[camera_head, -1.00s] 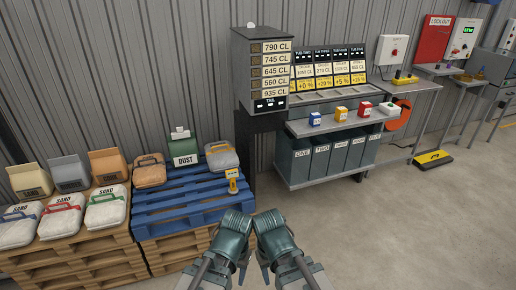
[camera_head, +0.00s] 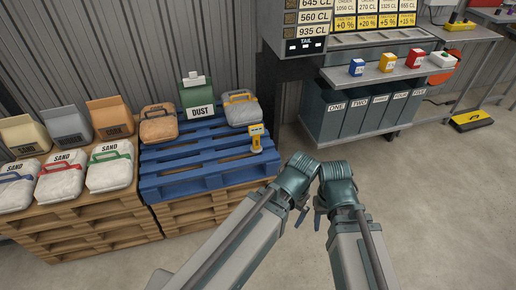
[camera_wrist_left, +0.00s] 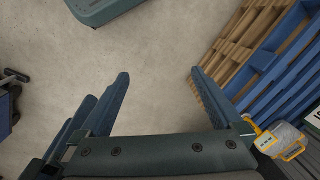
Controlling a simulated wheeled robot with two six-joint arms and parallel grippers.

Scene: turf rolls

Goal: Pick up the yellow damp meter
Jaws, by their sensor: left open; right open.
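The yellow damp meter (camera_head: 256,138) stands upright on the front right corner of the blue pallet (camera_head: 190,185). Neither gripper touches the meter.
Behind the meter are a grey bag with a yellow handle (camera_head: 241,108), a green DUST box (camera_head: 197,98) and a tan bag (camera_head: 158,125). Sand bags (camera_head: 110,167) lie on wooden pallets at left. A bin trolley (camera_head: 345,118) stands at upper right.

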